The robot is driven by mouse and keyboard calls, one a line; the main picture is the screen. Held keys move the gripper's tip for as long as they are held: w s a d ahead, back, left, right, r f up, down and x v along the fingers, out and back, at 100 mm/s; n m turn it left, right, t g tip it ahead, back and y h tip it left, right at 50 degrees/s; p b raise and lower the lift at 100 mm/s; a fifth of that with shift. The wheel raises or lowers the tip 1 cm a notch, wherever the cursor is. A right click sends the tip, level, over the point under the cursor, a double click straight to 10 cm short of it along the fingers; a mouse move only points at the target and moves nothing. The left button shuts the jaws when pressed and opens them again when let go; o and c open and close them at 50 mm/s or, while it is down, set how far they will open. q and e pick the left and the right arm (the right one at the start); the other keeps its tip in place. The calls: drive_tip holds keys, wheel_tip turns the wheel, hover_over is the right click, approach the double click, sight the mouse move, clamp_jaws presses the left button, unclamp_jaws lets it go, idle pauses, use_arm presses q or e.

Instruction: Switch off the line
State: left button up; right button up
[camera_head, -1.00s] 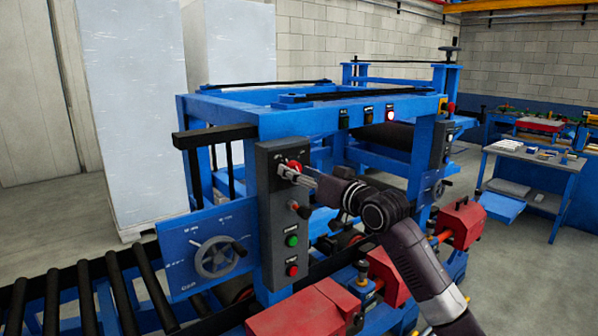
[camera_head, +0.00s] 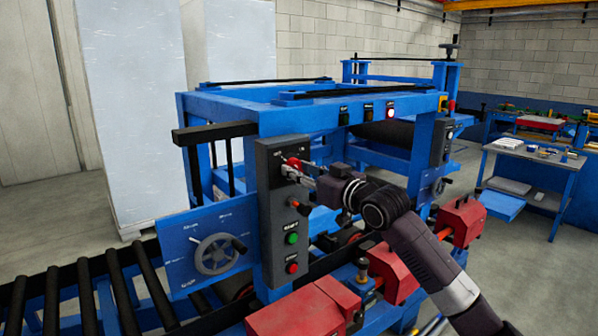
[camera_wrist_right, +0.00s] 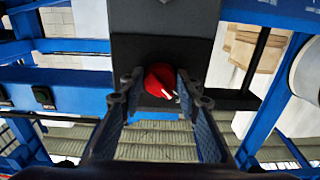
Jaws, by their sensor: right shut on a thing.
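The control panel (camera_head: 268,220) is a dark grey upright box on the blue machine's near post. At its top is a red rotary knob (camera_head: 294,163), which also shows in the right wrist view (camera_wrist_right: 160,82). My right gripper (camera_head: 291,172) is at the knob, its two fingers on either side of it and shut on it. In the wrist view the fingers (camera_wrist_right: 160,88) flank the red knob, which has a pale mark and sits tilted. Below on the panel are a black-and-orange lever switch (camera_head: 300,207), a green button (camera_head: 292,238) and a red button (camera_head: 292,268). My left gripper is out of view.
A handwheel (camera_head: 217,254) is on a blue plate left of the panel. A black roller conveyor (camera_head: 85,295) runs at lower left. Red clamp blocks (camera_head: 395,275) stand below my right arm. A lit indicator (camera_head: 389,113) is on the top beam.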

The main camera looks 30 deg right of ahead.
drive_tip(key=o, duration=1.2)
drive_tip(key=shift+c, duration=0.2)
drive_tip(key=shift+s+f, duration=0.1)
drive_tip(key=shift+s, duration=0.5)
drive_tip(key=s, duration=1)
drive_tip(key=shift+s+d, duration=0.4)
drive_tip(key=shift+d, duration=0.05)
